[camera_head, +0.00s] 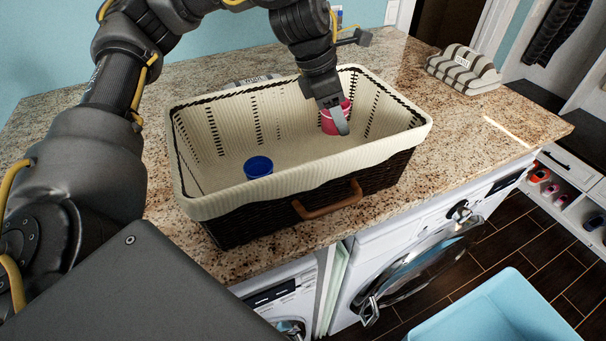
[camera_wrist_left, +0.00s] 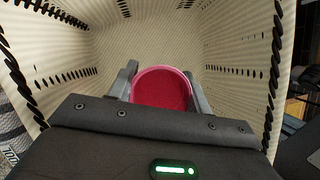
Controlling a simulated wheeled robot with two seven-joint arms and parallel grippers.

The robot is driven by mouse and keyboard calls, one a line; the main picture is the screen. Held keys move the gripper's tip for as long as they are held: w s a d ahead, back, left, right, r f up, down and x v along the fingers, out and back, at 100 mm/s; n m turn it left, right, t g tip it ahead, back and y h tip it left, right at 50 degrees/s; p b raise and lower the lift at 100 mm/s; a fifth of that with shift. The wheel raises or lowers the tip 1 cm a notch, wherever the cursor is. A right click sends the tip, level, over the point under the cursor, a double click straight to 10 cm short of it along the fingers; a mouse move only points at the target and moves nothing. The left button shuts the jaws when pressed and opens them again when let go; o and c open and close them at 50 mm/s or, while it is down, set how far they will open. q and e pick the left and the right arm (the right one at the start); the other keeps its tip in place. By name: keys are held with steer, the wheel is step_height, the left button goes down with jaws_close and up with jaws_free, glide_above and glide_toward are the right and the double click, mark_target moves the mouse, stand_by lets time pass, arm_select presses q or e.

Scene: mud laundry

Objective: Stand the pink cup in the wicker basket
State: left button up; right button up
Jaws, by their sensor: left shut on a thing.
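The wicker basket (camera_head: 222,208) has a cream lining and a dark woven outside with a brown handle, and stands on the granite counter. My left gripper (camera_head: 340,120) reaches down into its right part, shut on the pink cup (camera_head: 328,124). The cup looks upright, inside the basket below the rim. Whether its base touches the basket floor is hard to tell. In the left wrist view the pink cup (camera_wrist_left: 162,90) shows its open mouth between the two fingers, with the lining around it. My right gripper is not in view.
A blue cup (camera_head: 258,167) stands in the left part of the basket, apart from the pink cup. A striped holder (camera_head: 463,70) sits at the counter's back right. White washing machines (camera_head: 420,250) are under the counter, and a light-blue bin (camera_head: 497,308) is at lower right.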

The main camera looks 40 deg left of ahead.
arm_select(q)
steer(key=shift+s+f, duration=0.15)
steer(key=shift+f, duration=0.15)
steer(key=f+p, duration=0.1)
steer(key=f, duration=0.4)
steer(key=shift+a, duration=0.2)
steer(key=shift+d+f, duration=0.1)
steer(key=shift+f, duration=0.35)
step_height(320, 180, down, 3)
steer(key=shift+s+r+p, duration=0.1)
steer(key=shift+p, duration=0.35)
steer(key=shift+f, duration=0.35)
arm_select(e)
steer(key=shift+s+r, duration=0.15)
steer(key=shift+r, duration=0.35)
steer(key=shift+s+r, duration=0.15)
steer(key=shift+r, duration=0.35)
